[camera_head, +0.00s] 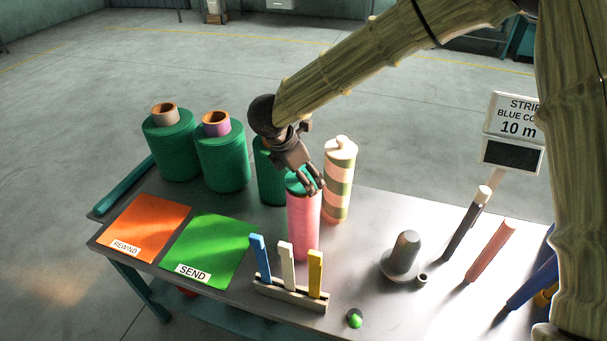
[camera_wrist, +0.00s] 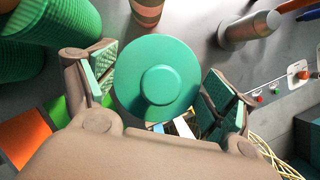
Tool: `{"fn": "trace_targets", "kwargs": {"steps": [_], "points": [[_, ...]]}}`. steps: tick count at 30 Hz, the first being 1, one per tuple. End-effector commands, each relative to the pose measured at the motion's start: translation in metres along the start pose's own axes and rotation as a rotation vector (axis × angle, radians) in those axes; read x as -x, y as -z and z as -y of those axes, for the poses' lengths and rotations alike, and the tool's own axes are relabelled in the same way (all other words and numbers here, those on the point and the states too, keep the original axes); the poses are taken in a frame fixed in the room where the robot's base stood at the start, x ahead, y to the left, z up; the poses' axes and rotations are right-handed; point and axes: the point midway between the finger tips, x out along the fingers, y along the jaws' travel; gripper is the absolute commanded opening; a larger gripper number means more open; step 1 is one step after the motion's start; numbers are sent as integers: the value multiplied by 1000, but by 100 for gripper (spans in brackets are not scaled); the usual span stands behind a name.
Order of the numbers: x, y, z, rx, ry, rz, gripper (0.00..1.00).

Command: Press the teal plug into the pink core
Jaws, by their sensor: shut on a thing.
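The pink core (camera_head: 303,231) stands upright on the table, near its middle. The teal plug (camera_head: 295,182) is at the core's top end; in the wrist view it is a round disc (camera_wrist: 157,84) with a raised centre. My gripper (camera_head: 312,187) reaches down from above, its fingers at the plug. In the wrist view a finger of my gripper (camera_wrist: 165,88) lies on each side of the disc, and it is shut on the plug. The disc hides the core in that view. I cannot tell how deep the plug sits in the core.
Green netting rolls (camera_head: 222,160) stand behind to the left, and a striped roll (camera_head: 339,180) stands close behind the core. A tag rack (camera_head: 289,292) is in front. Orange (camera_head: 145,226) and green mats (camera_head: 207,252) lie left. A grey flanged post (camera_head: 402,258) stands right.

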Motion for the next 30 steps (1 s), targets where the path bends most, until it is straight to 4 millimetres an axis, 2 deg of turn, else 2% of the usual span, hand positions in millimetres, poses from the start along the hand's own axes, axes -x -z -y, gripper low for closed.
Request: {"fn": "trace_targets", "kwargs": {"steps": [30], "points": [[-8, 3, 0, 0, 0, 0, 65]]}}
